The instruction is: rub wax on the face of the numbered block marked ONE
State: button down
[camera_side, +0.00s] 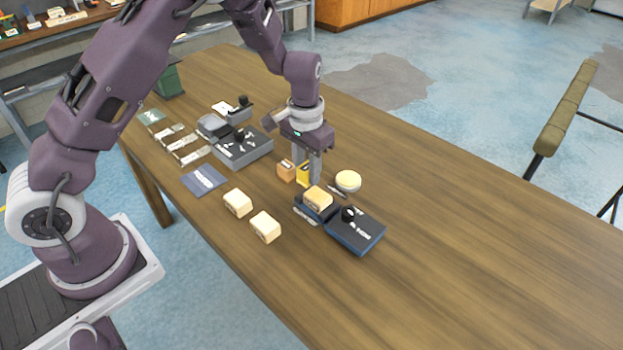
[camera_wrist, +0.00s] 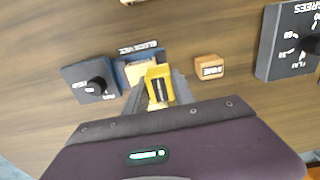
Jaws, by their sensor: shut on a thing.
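My gripper (camera_side: 306,178) is shut on a small yellow block (camera_side: 303,174) with a dark and white label. In the wrist view the yellow block (camera_wrist: 158,83) sits between the fingers (camera_wrist: 159,94). A pale wooden block (camera_side: 318,196) is seated in the blue block vice (camera_side: 305,214), just in front of my gripper. In the wrist view the pale block (camera_wrist: 139,73) is partly hidden behind the yellow one. Two more pale wooden blocks, a left one (camera_side: 237,202) and a nearer one (camera_side: 265,226), lie loose on the table. I cannot read which block is marked ONE.
An orange-brown labelled block (camera_side: 286,170) stands left of my gripper, and a round pale-yellow item (camera_side: 348,180) right of it. A blue box with a black knob (camera_side: 356,232) adjoins the vice. A grey dial box (camera_side: 243,148) stands further back. The table's right side is clear.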

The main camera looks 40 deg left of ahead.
jog(key=shift+r, duration=3)
jog(key=shift+d, duration=0.1)
